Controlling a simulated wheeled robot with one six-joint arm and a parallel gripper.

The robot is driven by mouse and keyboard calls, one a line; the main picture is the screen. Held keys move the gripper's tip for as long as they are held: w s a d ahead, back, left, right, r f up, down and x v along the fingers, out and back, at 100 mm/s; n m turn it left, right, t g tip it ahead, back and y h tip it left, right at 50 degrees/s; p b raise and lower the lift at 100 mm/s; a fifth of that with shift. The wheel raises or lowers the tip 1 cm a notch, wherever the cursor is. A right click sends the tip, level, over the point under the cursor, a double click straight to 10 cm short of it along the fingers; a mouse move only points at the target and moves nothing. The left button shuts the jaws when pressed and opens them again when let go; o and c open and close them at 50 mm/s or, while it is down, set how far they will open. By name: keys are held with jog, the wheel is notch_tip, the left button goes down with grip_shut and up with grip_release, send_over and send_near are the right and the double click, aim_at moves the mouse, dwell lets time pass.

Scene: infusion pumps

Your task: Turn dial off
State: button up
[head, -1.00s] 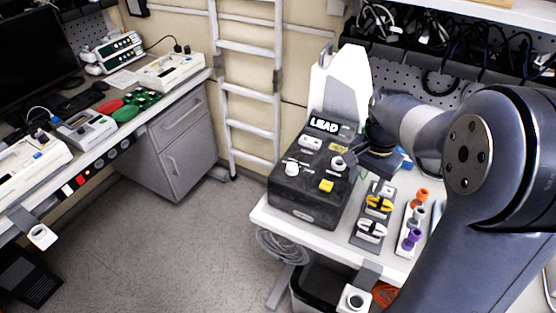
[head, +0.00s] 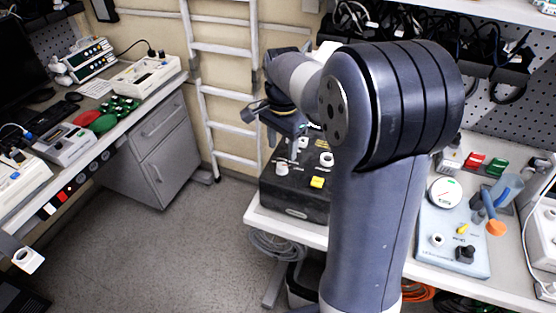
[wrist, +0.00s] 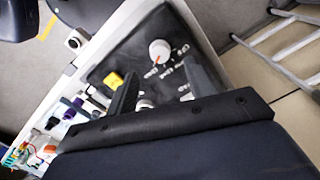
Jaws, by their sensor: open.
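The black box (head: 300,204) stands on the white bench, partly hidden by my arm in the head view. A white dial (head: 282,168) sits near its front left. In the wrist view this dial (wrist: 160,50) has a red mark and printed labels beside it. A yellow knob (head: 317,182) is to its right, and another white knob (head: 326,159) is farther back. My gripper (wrist: 160,68) is open and empty. Its two fingers point toward the box top, with the white dial just beyond and between their tips. I see no contact with the dial.
A blue-grey panel with a round gauge (head: 445,192) is on the right of the bench. A ladder (head: 228,95) stands behind on the left. Another bench with devices (head: 150,75) is at the far left. The floor (head: 190,250) between is clear.

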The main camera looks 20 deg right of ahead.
aim_at(282, 165)
notch_tip(282, 165, down, 6)
jog(key=shift+f, duration=0.1)
jog(key=shift+c, duration=0.2)
jog(key=c, duration=0.9)
